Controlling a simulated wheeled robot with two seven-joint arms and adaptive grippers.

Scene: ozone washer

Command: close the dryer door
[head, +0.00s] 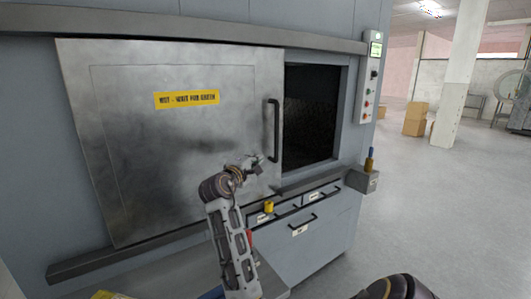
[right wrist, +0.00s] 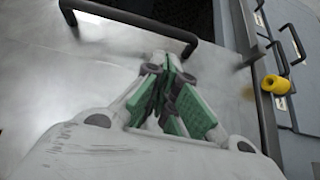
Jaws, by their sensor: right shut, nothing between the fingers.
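The dryer door (head: 175,135) is a large grey metal sliding panel with a yellow warning label and a black vertical bar handle (head: 273,130) near its right edge. A dark opening (head: 312,110) is uncovered to the right of it. My right gripper (head: 257,163) is in front of the door's lower right part, just below and left of the handle. In the right wrist view its green-padded fingers (right wrist: 168,95) are together and empty, with the handle (right wrist: 135,17) beyond the tips. I cannot tell whether the fingers touch the door. My left gripper is not in view.
A control panel (head: 371,75) is at the opening's right. A small grey box (head: 363,181) juts out at right. Cardboard boxes (head: 414,120) stand on open floor behind.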

